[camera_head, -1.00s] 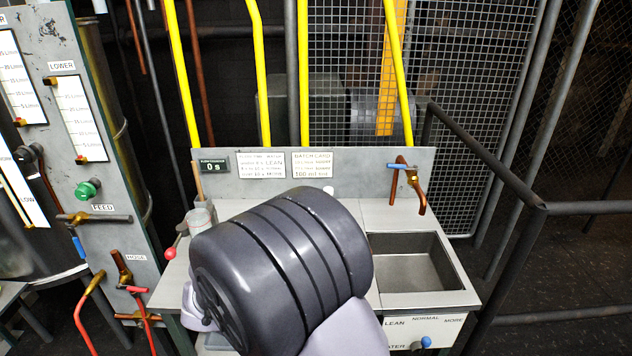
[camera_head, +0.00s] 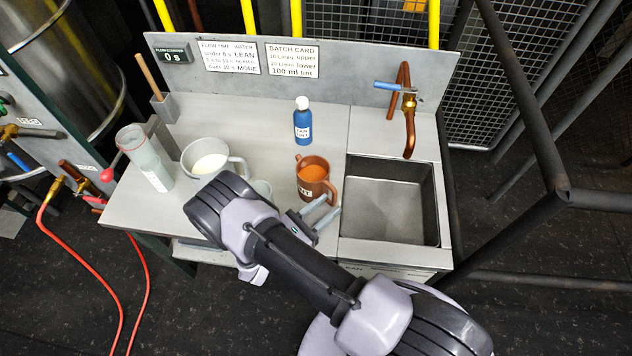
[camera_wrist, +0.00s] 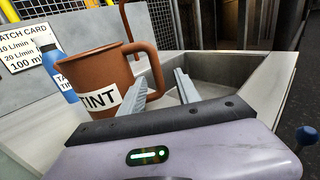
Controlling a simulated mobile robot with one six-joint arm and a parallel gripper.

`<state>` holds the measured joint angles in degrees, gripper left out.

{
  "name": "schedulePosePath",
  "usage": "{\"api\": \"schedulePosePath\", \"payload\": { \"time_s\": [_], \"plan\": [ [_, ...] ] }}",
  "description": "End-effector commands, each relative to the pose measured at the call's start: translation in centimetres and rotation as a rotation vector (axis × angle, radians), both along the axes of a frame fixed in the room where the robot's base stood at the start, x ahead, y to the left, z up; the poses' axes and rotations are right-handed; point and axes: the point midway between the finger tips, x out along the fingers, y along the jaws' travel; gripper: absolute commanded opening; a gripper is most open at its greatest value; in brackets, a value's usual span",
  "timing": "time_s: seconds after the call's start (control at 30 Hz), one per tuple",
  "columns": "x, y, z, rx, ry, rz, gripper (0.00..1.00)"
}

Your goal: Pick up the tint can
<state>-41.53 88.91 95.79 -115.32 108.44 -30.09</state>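The tint can (camera_head: 312,172) is a reddish-brown mug with a side handle and orange inside, standing upright on the grey bench just left of the sink. In the wrist view the can (camera_wrist: 88,75) shows a white TINT label, its handle facing right. My gripper (camera_head: 322,209) is open and empty, low at the front right of the can. In the wrist view its two fingers (camera_wrist: 163,90) are spread; the left one overlaps the lower handle side of the can. I cannot tell if they touch.
A blue bottle (camera_head: 302,127) with a white cap stands behind the can. A white-filled grey jug (camera_head: 207,160) and a clear cylinder (camera_head: 150,160) stand left. The sink (camera_head: 391,210) is right, with a copper tap (camera_head: 409,125) behind it.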

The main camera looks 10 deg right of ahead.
Motion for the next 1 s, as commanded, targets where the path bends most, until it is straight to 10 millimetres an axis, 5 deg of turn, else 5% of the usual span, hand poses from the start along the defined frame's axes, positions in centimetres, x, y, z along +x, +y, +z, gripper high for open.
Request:
{"api": "schedulePosePath", "payload": {
  "time_s": [0.33,0.6,0.8,1.0],
  "plan": [
    [3.2,-4.6,-0.2,0.0,0.001,-0.003,0.39],
    [3.6,-5.1,0.0,0.0,0.001,0.0,0.39],
    [3.5,-5.1,0.0,0.0,0.001,0.0,0.0],
    [3.5,-5.1,0.0,0.0,0.001,-0.001,0.0]
  ]
}}
